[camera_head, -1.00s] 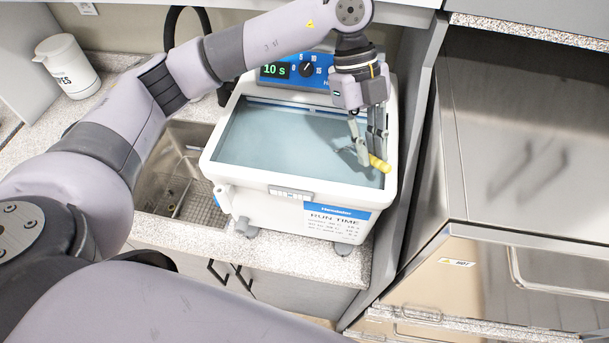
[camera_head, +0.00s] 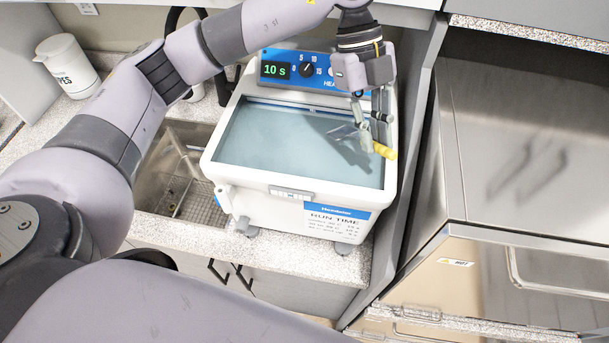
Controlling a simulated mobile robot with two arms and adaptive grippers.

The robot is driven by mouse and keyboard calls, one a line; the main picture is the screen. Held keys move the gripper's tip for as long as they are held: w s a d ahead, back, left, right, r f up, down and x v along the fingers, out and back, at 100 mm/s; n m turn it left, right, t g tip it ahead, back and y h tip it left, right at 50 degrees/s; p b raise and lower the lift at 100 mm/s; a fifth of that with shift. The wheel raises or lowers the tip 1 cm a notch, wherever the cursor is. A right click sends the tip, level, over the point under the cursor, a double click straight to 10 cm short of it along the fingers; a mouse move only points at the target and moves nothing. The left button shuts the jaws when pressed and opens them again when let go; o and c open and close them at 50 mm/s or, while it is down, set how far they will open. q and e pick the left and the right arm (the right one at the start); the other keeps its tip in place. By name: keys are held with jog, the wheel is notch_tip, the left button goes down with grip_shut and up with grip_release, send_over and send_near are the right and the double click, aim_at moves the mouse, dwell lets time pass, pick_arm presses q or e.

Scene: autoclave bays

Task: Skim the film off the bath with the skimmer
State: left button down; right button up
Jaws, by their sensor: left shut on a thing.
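The bath (camera_head: 230,176) is a white box with a blue front label, filled with blue-grey liquid. My left gripper (camera_head: 370,138) is over the right part of the bath, shut on the skimmer. The skimmer's yellow handle end (camera_head: 385,151) sticks out to the right of the fingers, near the bath's right rim. A pale, thin part (camera_head: 343,132) shows left of the fingers, over the liquid; it looks like the skimmer's head, but its outline is faint. I cannot tell whether it touches the liquid. The film cannot be told apart from the liquid. My right gripper is not in view.
The bath's panel (camera_head: 296,71) reads 10 s beside a black knob. A sink (camera_head: 165,190) with a wire rack lies left of the bath. A white jug (camera_head: 68,66) stands at the far left. A grey upright panel and metal cabinet (camera_head: 530,140) close off the right side.

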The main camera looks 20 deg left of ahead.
pick_arm(q)
jog(key=shift+r, duration=2.65)
jog(key=s+d+r+b, duration=0.1)
jog(key=s+d, duration=0.2)
jog(key=s, duration=1)
jog(key=shift+s+d, duration=0.15)
jog(key=shift+s, duration=0.2)
